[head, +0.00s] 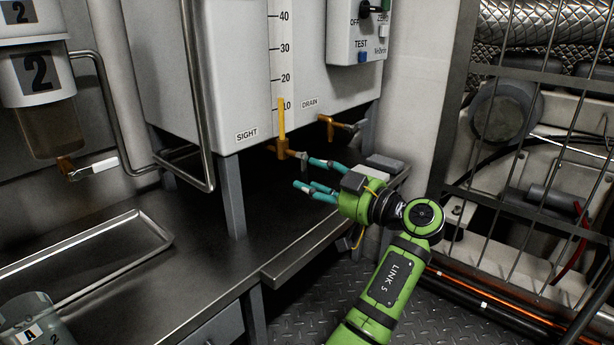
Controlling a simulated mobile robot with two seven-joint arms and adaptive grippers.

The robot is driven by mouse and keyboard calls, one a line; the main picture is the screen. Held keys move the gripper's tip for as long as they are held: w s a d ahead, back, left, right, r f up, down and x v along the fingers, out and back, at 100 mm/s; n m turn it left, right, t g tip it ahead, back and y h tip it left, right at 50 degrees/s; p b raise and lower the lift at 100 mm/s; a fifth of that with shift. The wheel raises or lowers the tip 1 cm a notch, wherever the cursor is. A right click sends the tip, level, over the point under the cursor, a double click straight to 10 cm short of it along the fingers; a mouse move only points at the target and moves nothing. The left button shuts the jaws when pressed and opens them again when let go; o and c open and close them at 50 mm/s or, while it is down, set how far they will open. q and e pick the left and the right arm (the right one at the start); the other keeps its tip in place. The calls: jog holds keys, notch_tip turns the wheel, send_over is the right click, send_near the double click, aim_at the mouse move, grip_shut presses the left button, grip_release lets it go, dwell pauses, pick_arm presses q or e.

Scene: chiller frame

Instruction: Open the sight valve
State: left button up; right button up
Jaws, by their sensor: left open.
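The sight valve (284,149) is a brass fitting under the front of the white tank, below the yellow level column and right of the SIGHT label (247,135). A short handle (301,155) points right from it. My left gripper (306,174) is green with teal fingers. It is open, just right of and below the valve. Its upper finger is close to the handle end; I cannot tell whether they touch. The lower finger is apart from the valve, and nothing shows between the fingers. My right gripper is not in view.
A similar drain valve (328,124) sits behind to the right, under the DRAIN label (310,104). A tank leg (231,195) and a bent metal rail (196,110) stand to the left. A metal counter (190,255) lies below. A barred guard (530,150) closes off the right.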

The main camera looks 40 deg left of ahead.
pick_arm(q)
jog(key=d, duration=0.9)
jog(key=shift+s+d, duration=0.2)
jog(key=shift+s, duration=0.2)
